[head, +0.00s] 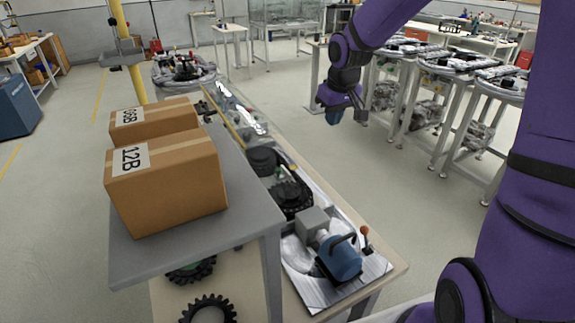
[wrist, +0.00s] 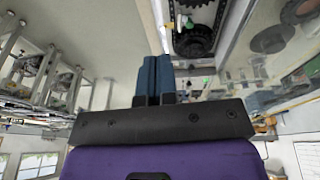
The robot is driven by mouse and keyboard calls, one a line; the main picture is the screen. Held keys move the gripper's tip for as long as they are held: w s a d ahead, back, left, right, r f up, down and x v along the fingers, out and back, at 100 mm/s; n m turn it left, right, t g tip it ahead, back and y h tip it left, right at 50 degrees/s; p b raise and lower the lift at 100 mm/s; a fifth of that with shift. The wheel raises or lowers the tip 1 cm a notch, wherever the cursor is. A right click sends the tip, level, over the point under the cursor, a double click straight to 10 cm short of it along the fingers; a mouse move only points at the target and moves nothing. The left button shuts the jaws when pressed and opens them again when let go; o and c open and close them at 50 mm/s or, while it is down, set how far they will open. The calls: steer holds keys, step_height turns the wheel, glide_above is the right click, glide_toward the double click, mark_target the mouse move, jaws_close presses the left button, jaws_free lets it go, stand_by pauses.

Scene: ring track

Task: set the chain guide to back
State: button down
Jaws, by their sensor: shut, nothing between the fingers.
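My gripper (head: 333,117) hangs in the air right of the long bench in the head view, apart from everything on it. In the wrist view its blue fingers (wrist: 157,78) are together with nothing between them. I cannot pick out the chain guide for certain. A black toothed wheel with what looks like a chain (head: 290,195) lies on the bench, and a similar toothed wheel (wrist: 193,40) shows at the top of the wrist view.
Two cardboard boxes (head: 165,185) stand on a grey shelf (head: 245,215) that hides part of the bench (head: 385,255). Loose black gears (head: 208,310) lie below the shelf. Tables with metal parts (head: 455,63) stand at right. The floor between (head: 350,165) is clear.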

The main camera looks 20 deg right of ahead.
steer(key=w+d+f+m+t+y, duration=0.1)
steer(key=w+f+y, duration=0.4)
steer(key=w+f, duration=0.9)
step_height(320, 180, down, 4)
steer(key=shift+w+d+r+y, duration=0.1)
steer(key=shift+w+d+y, duration=0.2)
steer(key=shift+w+d, duration=0.1)
glide_toward(287, 172)
steer(key=w+f, duration=0.1)
steer(key=f, duration=0.1)
steer(key=w+f, duration=0.2)
steer(key=shift+w+a, duration=0.15)
steer(key=a, duration=0.3)
steer(key=shift+f, duration=0.4)
steer(key=shift+a+f, duration=0.1)
steer(key=shift+a, duration=0.45)
steer(key=shift+a, duration=0.1)
